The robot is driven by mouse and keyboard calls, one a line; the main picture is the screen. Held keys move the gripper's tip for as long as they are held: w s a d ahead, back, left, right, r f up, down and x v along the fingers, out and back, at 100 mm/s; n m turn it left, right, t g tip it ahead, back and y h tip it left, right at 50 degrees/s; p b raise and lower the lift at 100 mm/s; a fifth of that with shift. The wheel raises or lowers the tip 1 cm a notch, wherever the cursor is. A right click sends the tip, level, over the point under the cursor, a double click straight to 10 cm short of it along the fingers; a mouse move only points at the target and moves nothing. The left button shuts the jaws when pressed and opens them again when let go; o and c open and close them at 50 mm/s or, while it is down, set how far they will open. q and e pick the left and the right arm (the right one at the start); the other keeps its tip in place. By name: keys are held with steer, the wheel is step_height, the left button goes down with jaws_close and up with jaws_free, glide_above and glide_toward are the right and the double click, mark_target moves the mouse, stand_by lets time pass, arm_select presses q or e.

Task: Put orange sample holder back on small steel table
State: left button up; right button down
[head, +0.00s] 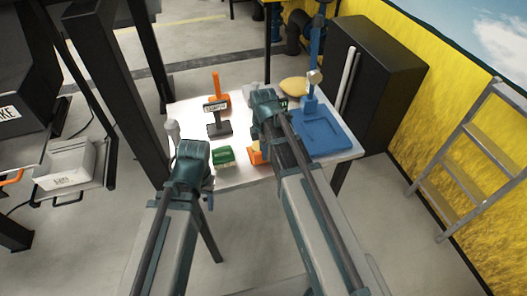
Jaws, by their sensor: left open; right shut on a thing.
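The small steel table (318,168) stands in the middle of the head view, with a pale, bright top. An orange block (256,152), seemingly the sample holder, shows at the left edge of my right arm, which hides most of it. My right gripper (266,98) is shut over the table, but its fingertips and their contact with the holder are hidden. I cannot tell whether the holder touches the tabletop. My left gripper (188,150) is open and empty at the table's left front edge.
A green block (223,156), a dark stand (218,129) with a label, an upright orange piece (215,84), a yellow object (293,87) and a blue tray stand (325,133) occupy the table. A black cabinet (385,75) and a ladder (468,165) are at right.

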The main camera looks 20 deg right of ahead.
steer(key=shift+f, duration=0.25)
stand_by(0.3)
steer(key=c, duration=0.7)
jaws_free()
steer(key=shift+c, duration=0.2)
step_height(320, 180, up, 14)
steer(key=p, duration=1.3)
steer(key=shift+f, duration=0.1)
steer(key=s+a+m+h, duration=0.1)
steer(key=s+a+m, duration=0.9)
steer(key=s+m, duration=0.4)
steer(key=shift+s+a+m, duration=0.15)
steer(key=shift+a+m, duration=0.1)
steer(key=shift+m, duration=0.05)
